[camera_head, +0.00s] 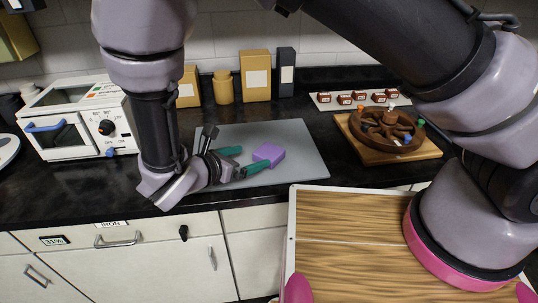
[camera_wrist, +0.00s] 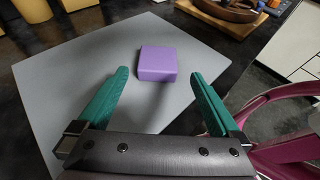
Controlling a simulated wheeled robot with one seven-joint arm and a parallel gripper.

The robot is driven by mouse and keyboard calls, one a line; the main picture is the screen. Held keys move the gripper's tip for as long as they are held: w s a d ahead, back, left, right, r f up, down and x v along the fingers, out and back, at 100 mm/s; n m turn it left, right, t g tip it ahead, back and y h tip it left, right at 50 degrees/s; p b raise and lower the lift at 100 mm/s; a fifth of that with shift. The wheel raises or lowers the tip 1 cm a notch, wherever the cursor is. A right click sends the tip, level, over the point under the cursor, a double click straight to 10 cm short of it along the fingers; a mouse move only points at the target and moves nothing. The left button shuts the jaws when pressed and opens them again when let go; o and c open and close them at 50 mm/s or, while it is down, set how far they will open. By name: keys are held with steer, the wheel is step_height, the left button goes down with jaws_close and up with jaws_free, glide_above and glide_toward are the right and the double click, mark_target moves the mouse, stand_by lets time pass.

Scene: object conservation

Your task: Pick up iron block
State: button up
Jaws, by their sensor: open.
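A purple block (camera_head: 268,154) lies on a grey mat (camera_head: 290,135) on the dark counter. It is the only block in view; I cannot tell by sight that it is iron. In the wrist view the purple block (camera_wrist: 157,64) lies just beyond the fingertips, roughly centred between them. My gripper (camera_head: 243,160) has green fingers and is open and empty, low over the mat to the left of the block. In the wrist view my gripper (camera_wrist: 160,74) has its fingers spread wider than the block, with nothing between them.
A white toaster oven (camera_head: 80,120) stands at the left. A brown wheel-shaped holder (camera_head: 390,132) sits on a wooden board (camera_head: 420,152) at the right. The mat around the block is clear.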

mark_target(267, 153)
steer(key=x, duration=1)
steer(key=shift+w+a+f, duration=0.1)
steer(key=shift+w+f, duration=0.1)
steer(key=shift+f, duration=0.3)
steer(key=shift+r, duration=0.1)
steer(key=c, duration=1.2)
